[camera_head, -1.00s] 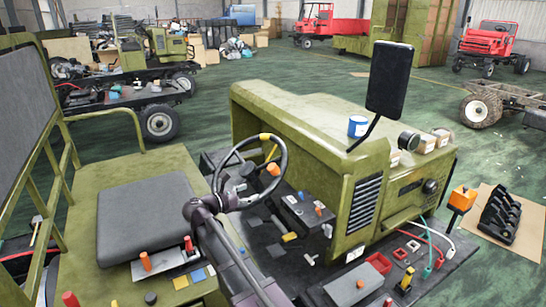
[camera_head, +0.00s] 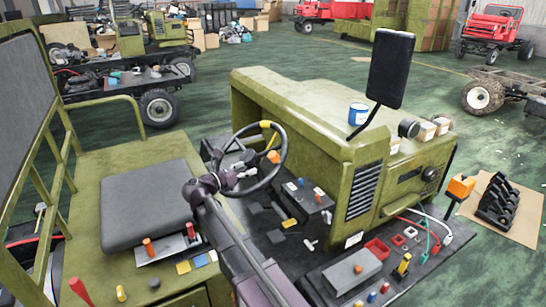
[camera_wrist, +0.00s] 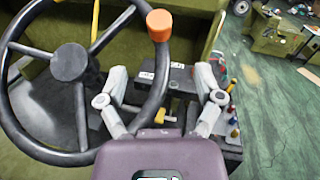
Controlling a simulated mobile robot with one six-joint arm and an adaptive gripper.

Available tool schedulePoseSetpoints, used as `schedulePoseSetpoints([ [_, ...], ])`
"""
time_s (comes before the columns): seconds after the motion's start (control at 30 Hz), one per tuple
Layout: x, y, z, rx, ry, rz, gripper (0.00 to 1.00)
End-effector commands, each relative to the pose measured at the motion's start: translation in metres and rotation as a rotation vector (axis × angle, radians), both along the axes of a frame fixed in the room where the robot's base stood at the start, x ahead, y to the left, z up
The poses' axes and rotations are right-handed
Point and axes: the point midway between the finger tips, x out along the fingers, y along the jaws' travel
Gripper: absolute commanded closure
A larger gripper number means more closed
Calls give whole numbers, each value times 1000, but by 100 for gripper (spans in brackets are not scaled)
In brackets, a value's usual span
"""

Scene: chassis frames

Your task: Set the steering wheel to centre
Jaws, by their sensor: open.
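The black steering wheel (camera_head: 286,150) stands tilted on the green vehicle, with a yellow mark (camera_head: 265,124) at the top of its rim in the head view. In the wrist view the wheel (camera_wrist: 70,64) fills the left side, with its hub and spokes visible. An orange knob (camera_wrist: 160,25) shows at its upper right rim. My gripper (camera_head: 238,178) is at the wheel's lower left in the head view. In the wrist view my gripper (camera_wrist: 160,78) is open, and part of the rim shows between its fingers. I cannot tell whether they touch it.
A grey seat (camera_head: 146,205) is left of the wheel. A control box (camera_head: 303,203) with small coloured levers is close to its right. The green hood (camera_head: 290,110) and black mirror (camera_head: 388,68) stand beyond. Small parts and cables lie on the right deck.

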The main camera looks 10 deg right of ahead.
Motion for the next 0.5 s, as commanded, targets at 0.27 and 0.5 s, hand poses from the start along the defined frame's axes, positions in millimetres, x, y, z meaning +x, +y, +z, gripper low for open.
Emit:
schedulePoseSetpoints([
  [0.27,19,-35,0,1,0,-3,15],
  [0.5,37,-67,0,1,0,-3,15],
])
